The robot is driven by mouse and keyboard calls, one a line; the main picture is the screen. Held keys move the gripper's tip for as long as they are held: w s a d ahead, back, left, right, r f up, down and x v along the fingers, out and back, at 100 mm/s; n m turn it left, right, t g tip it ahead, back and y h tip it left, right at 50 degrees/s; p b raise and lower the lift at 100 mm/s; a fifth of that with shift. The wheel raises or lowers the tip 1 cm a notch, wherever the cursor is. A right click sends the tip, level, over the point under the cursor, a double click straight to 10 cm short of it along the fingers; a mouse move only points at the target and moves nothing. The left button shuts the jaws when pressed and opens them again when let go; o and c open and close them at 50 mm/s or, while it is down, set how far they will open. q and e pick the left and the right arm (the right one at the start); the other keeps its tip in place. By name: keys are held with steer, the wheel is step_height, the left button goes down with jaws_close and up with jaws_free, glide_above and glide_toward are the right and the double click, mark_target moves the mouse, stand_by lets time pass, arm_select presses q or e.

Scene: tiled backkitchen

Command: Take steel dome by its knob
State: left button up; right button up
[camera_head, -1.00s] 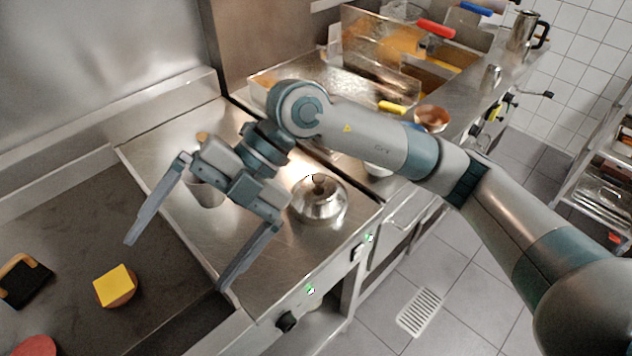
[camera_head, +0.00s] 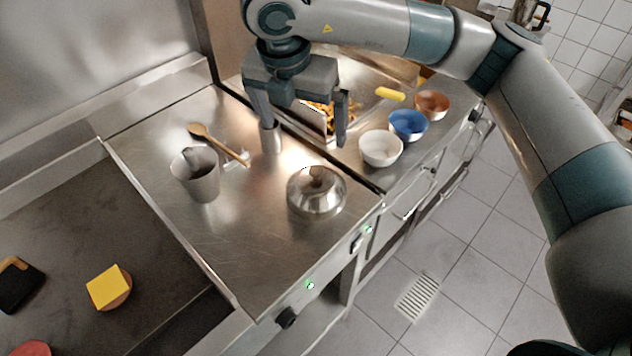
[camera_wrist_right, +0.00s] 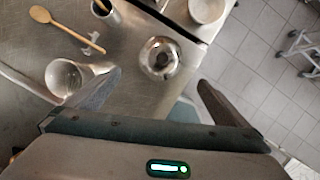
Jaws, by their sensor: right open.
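The steel dome (camera_head: 317,198) sits on the steel counter near its front right edge, its dark knob (camera_head: 316,174) on top. It also shows in the right wrist view (camera_wrist_right: 160,60), seen from above and beyond the fingertips. My right gripper (camera_head: 302,137) is open and empty, pointing down, above and behind the dome in the head view. In the right wrist view the fingers (camera_wrist_right: 158,88) are spread wide, with the dome roughly between and ahead of them, apart from both. My left gripper is not in view.
On the counter (camera_head: 235,240) are a metal jug (camera_head: 196,175), a wooden spoon (camera_head: 218,143) and a small steel cup (camera_head: 271,138). White (camera_head: 380,148), blue (camera_head: 408,125) and copper (camera_head: 432,104) bowls stand to the right. A griddle with a yellow slice (camera_head: 109,288) lies left.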

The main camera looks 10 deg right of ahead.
steer(key=shift+f, duration=0.15)
steer(key=p, duration=0.5)
glide_above(315, 171)
steer(key=a, duration=0.1)
steer(key=f, duration=1)
steer(key=shift+s+a+f, duration=0.1)
steer(key=shift+s+f, duration=0.15)
steer(key=shift+s, duration=0.1)
steer(key=shift+w+f, duration=0.1)
steer(key=shift+f, duration=0.4)
steer(key=shift+d+f+p, duration=0.25)
steer(key=shift+f+p, duration=0.3)
steer(key=shift+p, duration=0.2)
steer(key=p+x, duration=0.2)
steer(key=x, duration=0.1)
steer(key=shift+d+f, duration=0.15)
steer(key=shift+f, duration=0.4)
